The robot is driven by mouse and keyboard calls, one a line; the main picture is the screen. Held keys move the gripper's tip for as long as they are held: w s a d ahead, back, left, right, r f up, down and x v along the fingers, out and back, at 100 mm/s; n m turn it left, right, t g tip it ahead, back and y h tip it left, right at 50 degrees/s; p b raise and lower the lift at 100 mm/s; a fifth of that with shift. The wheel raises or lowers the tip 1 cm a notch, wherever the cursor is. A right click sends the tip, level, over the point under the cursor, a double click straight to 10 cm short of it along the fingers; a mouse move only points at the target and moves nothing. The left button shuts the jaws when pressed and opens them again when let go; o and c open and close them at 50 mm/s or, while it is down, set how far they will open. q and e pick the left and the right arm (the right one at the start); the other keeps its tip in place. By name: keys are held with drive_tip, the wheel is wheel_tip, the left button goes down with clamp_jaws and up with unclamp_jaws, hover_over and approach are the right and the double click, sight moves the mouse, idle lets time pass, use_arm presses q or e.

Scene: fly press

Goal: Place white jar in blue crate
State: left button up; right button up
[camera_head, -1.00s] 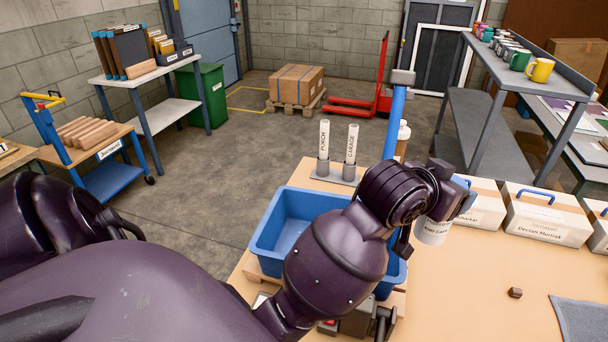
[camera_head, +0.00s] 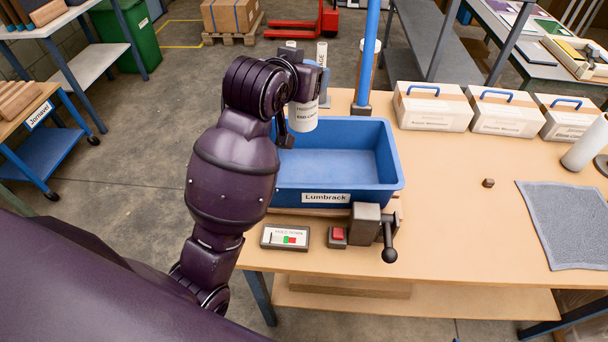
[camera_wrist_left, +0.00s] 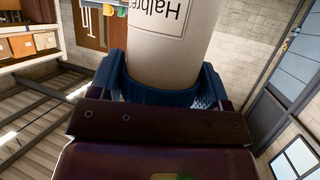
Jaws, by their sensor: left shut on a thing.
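The white jar (camera_head: 304,118), with printing on its side, hangs over the back left part of the blue crate (camera_head: 345,188). My left gripper (camera_head: 302,88) is shut on the jar. In the left wrist view the left gripper's blue fingers (camera_wrist_left: 165,95) close around the white jar (camera_wrist_left: 170,45), whose label reads upside down. The crate is labelled "Lumbrack", and the part of its floor that shows is bare and blue. My left arm covers the crate's left end. My right gripper is not in view.
A blue post (camera_head: 368,55) rises behind the crate. A lever unit (camera_head: 366,224) and a switch box (camera_head: 286,237) stand in front. White boxes (camera_head: 433,108) line the back right; a grey cloth (camera_head: 570,222) and small brown nut (camera_head: 488,183) lie right. The middle table is clear.

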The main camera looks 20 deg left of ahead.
use_arm(q)
drive_tip(key=shift+s+a+f, duration=0.1)
drive_tip(key=shift+a+f, duration=0.05)
drive_tip(key=shift+a, duration=0.1)
wheel_tip(320, 180, down, 20)
idle(0.5)
drive_tip(key=shift+f, duration=0.15)
drive_tip(key=o, duration=1.2)
drive_tip(key=v, duration=1.2)
drive_tip(key=shift+r+b, duration=0.2)
drive_tip(key=shift+b, duration=0.15)
